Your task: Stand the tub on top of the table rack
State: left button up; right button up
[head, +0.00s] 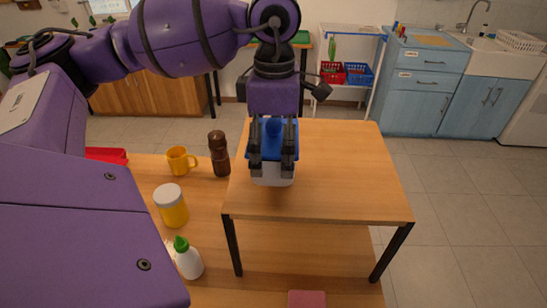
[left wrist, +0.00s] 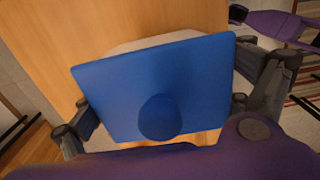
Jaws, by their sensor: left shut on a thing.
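The tub (head: 272,174) has a whitish body and a blue lid with a round blue knob. My left gripper (head: 271,160) points down and is shut on the tub, one finger on either side of it. In the left wrist view the blue lid (left wrist: 110,90) fills the middle, with the fingers at its two sides. The table rack (head: 345,170) is a wooden top on black legs, standing on the lower table. The tub is upright over the left part of the rack top; I cannot tell whether its base touches the wood. My right gripper is not in view.
A dark brown bottle (head: 219,154), an orange mug (head: 178,160), a yellow jar with a white lid (head: 171,206) and a white bottle with a green cap (head: 188,260) stand left of the rack. A pink item (head: 307,299) lies in front. The rack's right side is clear.

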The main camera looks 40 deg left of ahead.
aim_at(274, 122)
pick_arm(q)
jog(key=shift+f, duration=1.35)
jog(key=shift+f, duration=0.1)
jog(key=o, duration=1.6)
jog(key=shift+f, duration=0.1)
notch_tip(274, 122, up, 12)
jog(key=shift+r, duration=0.15)
